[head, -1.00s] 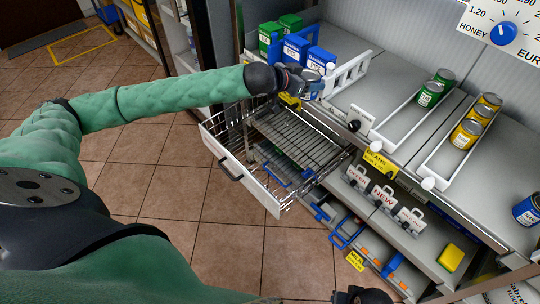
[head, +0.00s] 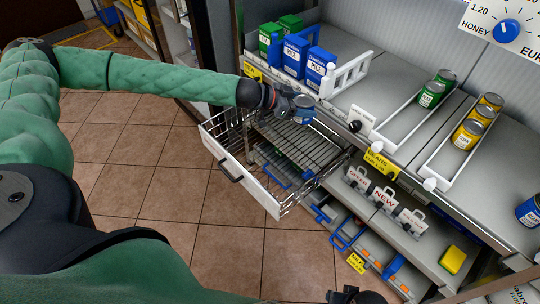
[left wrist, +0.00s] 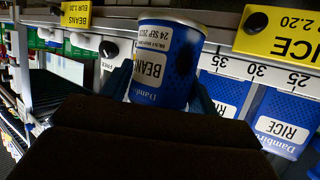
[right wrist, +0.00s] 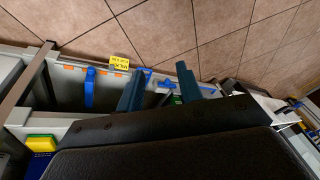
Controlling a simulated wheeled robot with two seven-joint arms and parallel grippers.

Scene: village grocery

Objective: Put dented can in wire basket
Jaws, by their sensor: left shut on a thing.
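A blue can (head: 303,109) with a white label is held in my left gripper (head: 290,103). In the left wrist view the can (left wrist: 165,62) reads BEANS and carries a date; the fingers close on its sides, and I cannot make out a dent. In the head view it appears over the back part of the wire basket (head: 232,166), a pulled-out wire drawer with a white front and black handle. The can looks above the wires, apart from them. My right gripper (right wrist: 160,88) is open and empty; only its tip shows at the head view's bottom edge.
Blue rice boxes (head: 308,60) and a white rack stand on the shelf behind the basket. Green cans (head: 431,94) and yellow cans (head: 467,134) sit in white-railed lanes to the right. Another blue can (head: 528,210) stands at the far right. The tiled floor before the basket is clear.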

